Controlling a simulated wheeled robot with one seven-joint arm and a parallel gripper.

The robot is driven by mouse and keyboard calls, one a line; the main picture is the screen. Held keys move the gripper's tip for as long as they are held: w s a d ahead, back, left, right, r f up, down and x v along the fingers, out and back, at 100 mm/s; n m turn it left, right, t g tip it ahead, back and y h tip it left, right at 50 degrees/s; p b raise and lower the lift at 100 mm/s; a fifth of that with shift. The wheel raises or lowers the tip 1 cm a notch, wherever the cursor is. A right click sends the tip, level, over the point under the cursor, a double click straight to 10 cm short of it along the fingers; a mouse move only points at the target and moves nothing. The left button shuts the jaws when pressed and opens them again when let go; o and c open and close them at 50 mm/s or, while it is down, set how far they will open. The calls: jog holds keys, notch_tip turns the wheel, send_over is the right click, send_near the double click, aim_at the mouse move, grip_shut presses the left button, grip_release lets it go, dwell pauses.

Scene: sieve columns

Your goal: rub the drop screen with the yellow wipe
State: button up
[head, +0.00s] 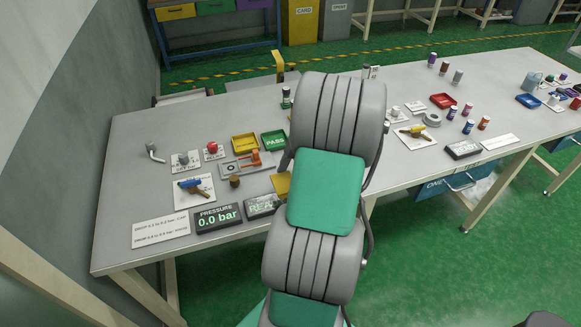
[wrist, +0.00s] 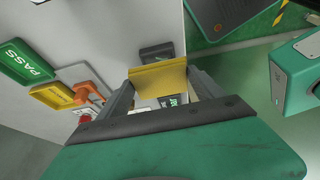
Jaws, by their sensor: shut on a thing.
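My gripper (wrist: 160,82) is shut on the yellow wipe (wrist: 158,75), which spans the gap between the fingers in the wrist view. A corner of the wipe (head: 281,184) shows left of my arm in the head view; the gripper is hidden there. A dark box-like screen (wrist: 157,51) lies beyond the wipe in the wrist view, its face not readable. A screen with green letters (wrist: 172,100) shows between the fingers; it also shows in the head view (head: 262,206), partly behind my arm. I cannot tell which is the drop screen.
The pressure screen (head: 217,217) reads 0.0 bar. A blue-handled valve (head: 190,184), a brown knob (head: 235,181), and yellow (head: 244,143) and green PASS (head: 274,140) trays stand on the grey table (head: 125,190). Another dark screen (head: 463,149) lies right of my arm.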

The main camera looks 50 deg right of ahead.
jog(key=shift+r+p, duration=0.6)
jog(key=shift+r, duration=0.65)
